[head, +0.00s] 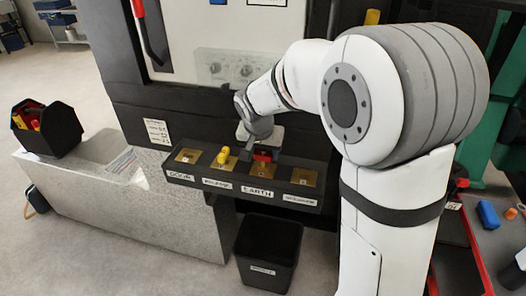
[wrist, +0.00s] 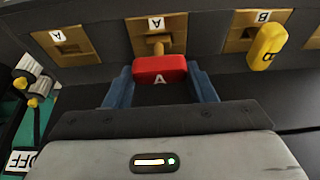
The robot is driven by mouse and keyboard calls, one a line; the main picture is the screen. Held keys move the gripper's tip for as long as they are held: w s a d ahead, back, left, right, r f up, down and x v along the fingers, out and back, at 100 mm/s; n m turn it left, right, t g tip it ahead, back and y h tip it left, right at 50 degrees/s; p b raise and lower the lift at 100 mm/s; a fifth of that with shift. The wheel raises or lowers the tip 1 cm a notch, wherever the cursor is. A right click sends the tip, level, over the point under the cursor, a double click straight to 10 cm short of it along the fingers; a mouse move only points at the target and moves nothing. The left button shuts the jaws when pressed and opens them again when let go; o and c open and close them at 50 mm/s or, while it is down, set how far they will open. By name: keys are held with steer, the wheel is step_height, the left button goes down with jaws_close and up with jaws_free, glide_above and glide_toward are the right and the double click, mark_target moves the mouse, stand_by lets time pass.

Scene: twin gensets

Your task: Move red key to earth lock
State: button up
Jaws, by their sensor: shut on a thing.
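The red key (head: 262,157), marked A, is between the blue fingers of my gripper (wrist: 161,78), which is shut on it. In the wrist view the red key (wrist: 160,68) has its brass stem pointing at the brass plate of a lock labelled A (wrist: 137,38). In the head view this is the earth lock (head: 262,171), third from the left, above the EARTH label. The stem meets or nearly meets the plate; I cannot tell how deep it sits.
A yellow key (head: 223,155) marked B stands in the neighbouring lock, close to my gripper. The outer two locks, at far left (head: 188,156) and far right (head: 304,177), look empty. A black bin (head: 268,252) stands below the panel. A box of tools (head: 45,128) sits at left.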

mark_target(263, 152)
steer(key=shift+f+b, duration=1)
steer(key=shift+f, duration=0.05)
steer(key=shift+f, duration=0.1)
steer(key=o, duration=1.2)
steer(key=shift+c, duration=0.2)
steer(key=shift+r+p, duration=2.15)
steer(key=shift+r, duration=1.7)
steer(key=shift+f, duration=0.1)
